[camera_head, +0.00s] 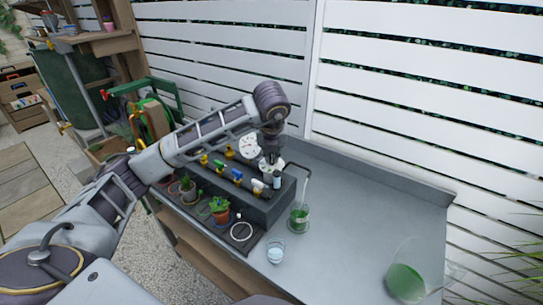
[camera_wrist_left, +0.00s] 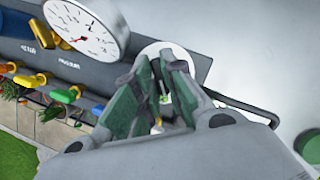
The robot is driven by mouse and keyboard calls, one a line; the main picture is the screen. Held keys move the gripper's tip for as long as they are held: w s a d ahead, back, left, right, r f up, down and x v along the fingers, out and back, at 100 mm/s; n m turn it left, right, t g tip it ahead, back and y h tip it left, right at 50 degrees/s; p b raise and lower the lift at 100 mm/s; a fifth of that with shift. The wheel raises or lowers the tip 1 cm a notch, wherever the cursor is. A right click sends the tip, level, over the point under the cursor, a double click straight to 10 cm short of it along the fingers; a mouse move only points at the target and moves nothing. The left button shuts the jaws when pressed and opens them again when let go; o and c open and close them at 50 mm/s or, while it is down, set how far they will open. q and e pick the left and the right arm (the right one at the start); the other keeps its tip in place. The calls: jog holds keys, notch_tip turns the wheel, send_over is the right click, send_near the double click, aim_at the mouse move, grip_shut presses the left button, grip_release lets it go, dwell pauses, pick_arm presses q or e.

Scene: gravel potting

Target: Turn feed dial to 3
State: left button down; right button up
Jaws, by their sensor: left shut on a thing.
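The feed dial's white round plate (camera_wrist_left: 150,49) shows behind my left fingers at the end of the grey console (camera_head: 262,208). My left gripper (camera_wrist_left: 166,82) is over the plate, shut on the dial's knob, which the fingers mostly hide. In the head view, my left gripper (camera_head: 271,160) points down onto the console's far right part. The dial's number marks and pointer cannot be read in either view. My right gripper is not in view.
A white round gauge (camera_head: 249,147) stands left of the dial. Yellow, blue and white valve handles line the console. A flask with green liquid (camera_head: 299,219), a glass (camera_head: 276,250) and a large green-filled beaker (camera_head: 406,281) stand to the right. The counter (camera_head: 365,205) between is clear.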

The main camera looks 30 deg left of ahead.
pick_arm(q)
jog(key=shift+w+r+n+y, duration=0.1)
jog(key=shift+n+y, duration=0.3)
jog(key=shift+n, duration=0.8)
jog(key=shift+n+g, duration=0.3)
jog(key=shift+n, duration=0.3)
jog(key=shift+n+g+y+p, duration=0.35)
jog(key=shift+n+p, duration=0.25)
jog(key=shift+n, duration=0.2)
jog(key=shift+d, duration=0.1)
jog(key=c, duration=1.5)
grip_release()
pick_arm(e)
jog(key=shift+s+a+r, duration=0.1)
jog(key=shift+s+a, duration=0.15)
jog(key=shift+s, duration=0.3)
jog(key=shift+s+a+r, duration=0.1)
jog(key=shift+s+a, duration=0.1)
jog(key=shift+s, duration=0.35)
